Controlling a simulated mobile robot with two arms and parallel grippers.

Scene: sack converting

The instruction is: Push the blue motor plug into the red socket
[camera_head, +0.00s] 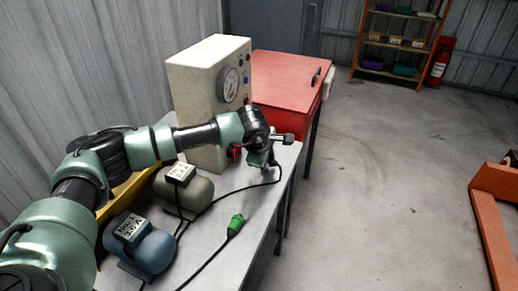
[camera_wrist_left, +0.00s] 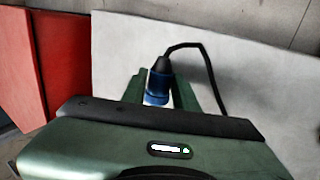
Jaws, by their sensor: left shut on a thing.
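My left gripper (camera_head: 264,159) is shut on the blue plug, low beside the front right side of the beige control box. In the left wrist view the blue plug (camera_wrist_left: 157,88) sits between the two green fingers (camera_wrist_left: 158,98), with its black cable end pointing away. In the head view the plug is hidden behind the gripper. A small red part (camera_head: 236,154), probably the red socket, shows at the box's lower face just left of the gripper. Whether the plug touches it cannot be seen. My right gripper is not in view.
The beige box (camera_head: 193,92) with a gauge stands on the table (camera_head: 257,208). A green plug (camera_head: 236,223) lies in front. A blue motor (camera_head: 150,250) and an olive motor (camera_head: 195,194) stand at left. A red cabinet (camera_head: 280,75) adjoins behind. Black cables cross the table.

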